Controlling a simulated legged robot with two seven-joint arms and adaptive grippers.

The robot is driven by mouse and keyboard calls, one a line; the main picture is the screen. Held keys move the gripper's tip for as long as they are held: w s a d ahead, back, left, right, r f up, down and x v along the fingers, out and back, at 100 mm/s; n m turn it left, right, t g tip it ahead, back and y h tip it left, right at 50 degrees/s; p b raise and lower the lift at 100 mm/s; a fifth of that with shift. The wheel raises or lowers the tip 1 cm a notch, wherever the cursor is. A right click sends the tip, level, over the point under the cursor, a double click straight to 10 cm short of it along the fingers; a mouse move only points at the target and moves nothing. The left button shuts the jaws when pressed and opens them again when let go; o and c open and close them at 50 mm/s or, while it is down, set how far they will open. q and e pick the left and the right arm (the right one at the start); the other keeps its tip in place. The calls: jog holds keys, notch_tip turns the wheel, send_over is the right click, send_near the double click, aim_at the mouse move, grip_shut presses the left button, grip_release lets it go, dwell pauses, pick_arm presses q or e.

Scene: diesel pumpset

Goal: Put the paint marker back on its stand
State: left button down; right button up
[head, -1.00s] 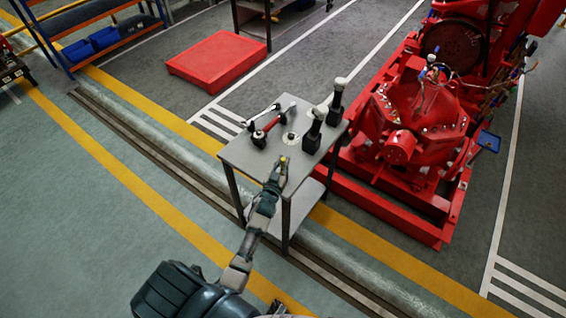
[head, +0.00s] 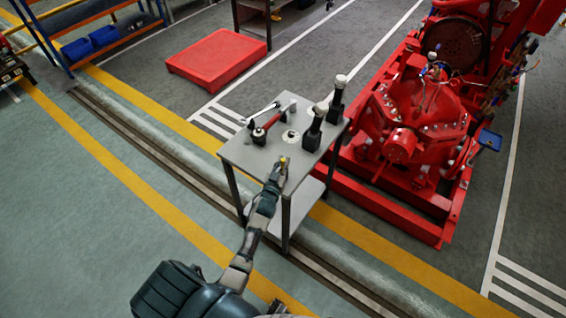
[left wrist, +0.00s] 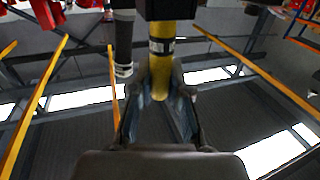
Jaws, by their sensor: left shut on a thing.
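My left gripper (head: 279,172) reaches over the near edge of the grey table and is shut on the paint marker. The marker's small yellow top (head: 283,160) shows at the fingertips in the head view. In the left wrist view the yellow marker body (left wrist: 161,65), with a pale label band and a dark upper part, sits between the fingers. A pale round piece with a dark centre (head: 290,137) is on the table just beyond the gripper; I cannot tell whether it is the marker's stand. My right gripper is not in view.
The grey table (head: 236,153) also carries a red-handled tool (head: 269,124), a wrench (head: 262,112) and two dark holders with white-topped items (head: 314,132) (head: 336,102). The red pumpset (head: 420,120) stands close on the right. The table's front left is bare.

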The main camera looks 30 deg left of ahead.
pick_arm(q)
jog(key=shift+f, duration=0.2)
jog(key=c, duration=1)
grip_release()
jog(key=shift+c, duration=0.2)
jog(key=v, duration=1.2)
jog(key=shift+d+f, duration=0.1)
jog(key=s+d+f+m+g+h, duration=0.1)
jog(key=s+d+f+g, duration=0.3)
jog(key=f, duration=0.7)
jog(key=s+d+f+m+g+h, duration=0.15)
jog(key=s+f, duration=0.35)
jog(key=f, duration=0.7)
jog(key=s+d+f+m+g+h, duration=0.1)
jog(key=s+d+f+g, duration=0.3)
jog(key=f, duration=0.7)
jog(key=s+f+g, duration=0.2)
jog(key=s+f, duration=0.3)
jog(key=s, duration=0.5)
jog(key=s+f+m+g, duration=0.1)
jog(key=s+f, duration=0.4)
jog(key=s, duration=0.5)
jog(key=s+f+g, duration=0.4)
jog(key=s+f, duration=0.1)
jog(key=s, duration=0.6)
jog(key=shift+a+f+m, duration=0.3)
jog(key=shift+a+m, duration=0.05)
jog(key=shift+a, duration=0.1)
